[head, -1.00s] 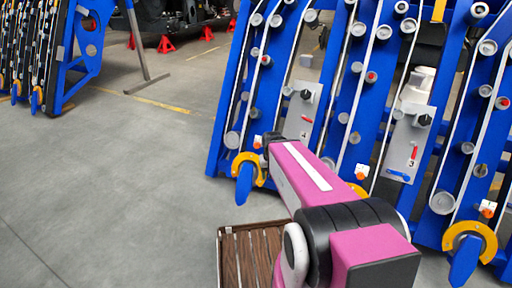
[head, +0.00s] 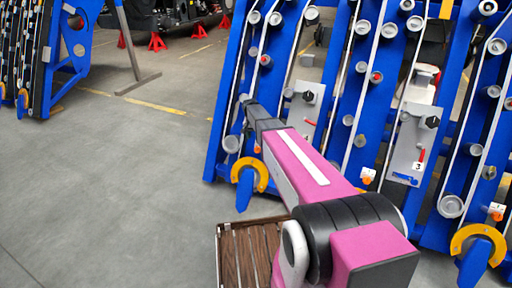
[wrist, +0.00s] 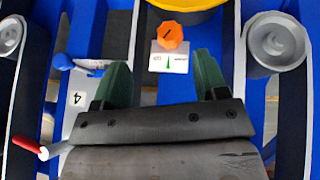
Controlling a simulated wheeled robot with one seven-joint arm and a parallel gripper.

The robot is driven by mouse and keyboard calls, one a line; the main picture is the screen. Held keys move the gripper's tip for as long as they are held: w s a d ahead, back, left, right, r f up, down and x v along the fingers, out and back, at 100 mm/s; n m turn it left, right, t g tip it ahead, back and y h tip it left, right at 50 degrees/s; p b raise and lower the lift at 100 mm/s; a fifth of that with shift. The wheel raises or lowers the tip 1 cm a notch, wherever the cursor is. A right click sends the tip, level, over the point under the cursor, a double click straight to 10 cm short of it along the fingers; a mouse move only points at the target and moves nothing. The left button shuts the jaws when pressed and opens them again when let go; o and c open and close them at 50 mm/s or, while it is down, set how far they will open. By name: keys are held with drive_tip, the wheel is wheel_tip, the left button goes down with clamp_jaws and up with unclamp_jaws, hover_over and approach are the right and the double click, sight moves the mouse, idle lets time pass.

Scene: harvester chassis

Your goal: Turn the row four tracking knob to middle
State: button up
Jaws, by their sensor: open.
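The row four tracking knob is an orange faceted knob (wrist: 170,35) with a dark slanted line across its face. A small white plate (wrist: 168,62) with a green mark sits beside it. My gripper (wrist: 163,72) is open, its two green fingers apart and empty, with the knob just beyond the fingertips and between their lines. The fingers do not touch it. A panel marked 4 (wrist: 77,99) lies to the left in the wrist view. In the head view the orange knob (head: 257,148) shows left of my arm; my fingertips cannot be made out there.
A blue lever (wrist: 64,62) and a red-tipped lever (wrist: 28,144) stand left of my gripper. A grey roller (wrist: 277,43) is at right. A yellow ring (wrist: 185,4) lies beyond the knob. The row three panel (head: 400,155) is to the right; floor at left is clear.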

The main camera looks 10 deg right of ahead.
sight(257, 149)
drive_tip(key=shift+m, duration=0.3)
drive_tip(key=f, duration=0.3)
drive_tip(key=w+d+f, duration=0.1)
drive_tip(key=f, duration=0.6)
drive_tip(key=shift+w+d+f, duration=0.15)
drive_tip(key=shift+w+f, duration=0.2)
drive_tip(key=shift+w, duration=0.05)
drive_tip(key=shift+c, duration=0.4)
drive_tip(key=c, duration=0.9)
